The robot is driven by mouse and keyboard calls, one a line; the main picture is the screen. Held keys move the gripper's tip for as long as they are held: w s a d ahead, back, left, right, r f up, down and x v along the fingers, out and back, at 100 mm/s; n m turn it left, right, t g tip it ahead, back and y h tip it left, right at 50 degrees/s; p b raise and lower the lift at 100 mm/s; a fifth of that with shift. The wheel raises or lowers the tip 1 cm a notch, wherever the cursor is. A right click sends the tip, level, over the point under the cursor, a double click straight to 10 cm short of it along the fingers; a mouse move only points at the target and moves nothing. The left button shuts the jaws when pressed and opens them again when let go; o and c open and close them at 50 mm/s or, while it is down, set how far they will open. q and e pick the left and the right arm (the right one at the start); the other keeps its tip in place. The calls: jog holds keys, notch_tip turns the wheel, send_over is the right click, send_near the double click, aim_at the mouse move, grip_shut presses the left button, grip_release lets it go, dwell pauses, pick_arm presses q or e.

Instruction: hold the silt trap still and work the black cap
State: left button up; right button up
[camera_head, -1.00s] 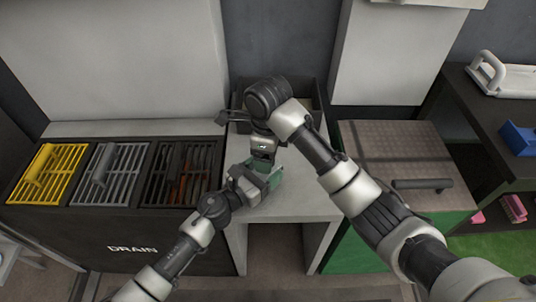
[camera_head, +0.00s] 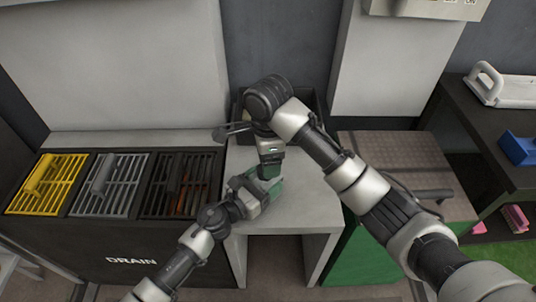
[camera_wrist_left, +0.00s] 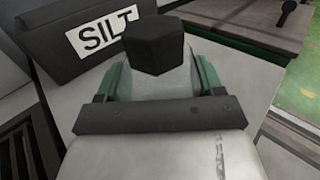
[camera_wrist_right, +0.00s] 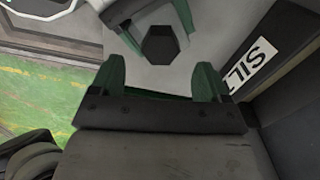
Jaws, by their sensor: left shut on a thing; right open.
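The silt trap (camera_wrist_left: 172,83) is a pale grey body with a black hexagonal cap (camera_wrist_left: 153,46) on top, seen in the left wrist view. My left gripper (camera_wrist_left: 158,80) is shut on the body, its green fingers on either side, over the grey bench. In the right wrist view the black cap (camera_wrist_right: 160,45) lies ahead of my right gripper (camera_wrist_right: 162,68), whose green fingers are open and empty, with a gap to the cap. In the head view the right gripper (camera_head: 268,172) points down just above the left gripper (camera_head: 268,190); the trap is mostly hidden there.
Yellow (camera_head: 48,184), grey (camera_head: 108,184) and black (camera_head: 182,184) grates are at left. A green cabinet (camera_head: 365,250) is at right, then a dark shelf holding a blue box (camera_head: 519,148).

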jog(key=n, duration=0.5)
jog(key=shift+w+n, duration=0.15)
jog(key=shift+n, duration=0.15)
jog(key=n, duration=0.4)
jog(key=shift+a, duration=0.15)
jog(key=n, duration=0.4)
jog(key=shift+w+a, duration=0.1)
jog(key=n, duration=0.5)
jog(key=shift+a, duration=0.1)
jog(key=shift+f, duration=2)
